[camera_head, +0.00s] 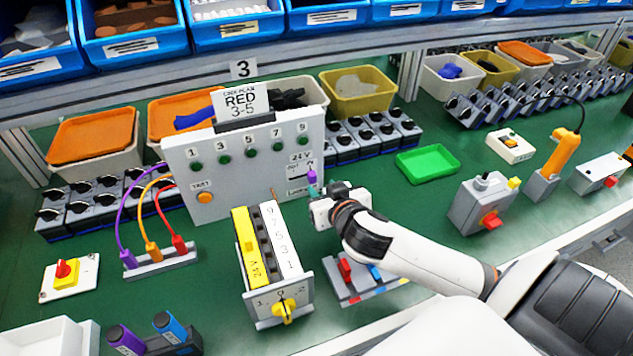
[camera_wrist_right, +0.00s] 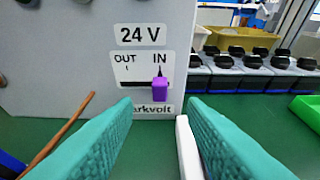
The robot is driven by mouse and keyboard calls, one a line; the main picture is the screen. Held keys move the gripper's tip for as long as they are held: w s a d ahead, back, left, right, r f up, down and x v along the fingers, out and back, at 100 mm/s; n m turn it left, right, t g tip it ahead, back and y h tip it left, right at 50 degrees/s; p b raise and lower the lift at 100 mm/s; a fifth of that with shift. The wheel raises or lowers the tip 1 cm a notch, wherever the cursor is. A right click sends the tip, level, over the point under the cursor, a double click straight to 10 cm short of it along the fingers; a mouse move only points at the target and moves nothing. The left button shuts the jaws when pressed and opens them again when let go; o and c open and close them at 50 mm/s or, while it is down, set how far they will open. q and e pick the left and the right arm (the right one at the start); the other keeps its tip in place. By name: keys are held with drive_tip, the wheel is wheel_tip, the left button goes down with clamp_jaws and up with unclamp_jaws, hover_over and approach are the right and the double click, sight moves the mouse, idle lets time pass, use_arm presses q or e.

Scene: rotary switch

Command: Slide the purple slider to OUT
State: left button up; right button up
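The purple slider (camera_wrist_right: 160,88) sits at the IN end, the right end, of its black slot on the white panel (camera_wrist_right: 60,60). The OUT mark is to its left, and a 24 V label is above. In the head view the slider (camera_head: 312,178) is at the panel's lower right, beside my right gripper (camera_head: 316,190). In the wrist view the right gripper's teal fingers (camera_wrist_right: 158,106) are apart, with the slider straight ahead between their tips. I cannot tell whether they touch the panel. My left gripper is not in view.
A switch block with a yellow knob (camera_head: 285,308) stands in front of the panel. A thin brown rod (camera_wrist_right: 62,135) is left of the fingers. A green tray (camera_head: 427,163) lies to the right.

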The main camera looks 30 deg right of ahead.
sight(313, 180)
drive_tip(key=x, duration=0.5)
clamp_jaws()
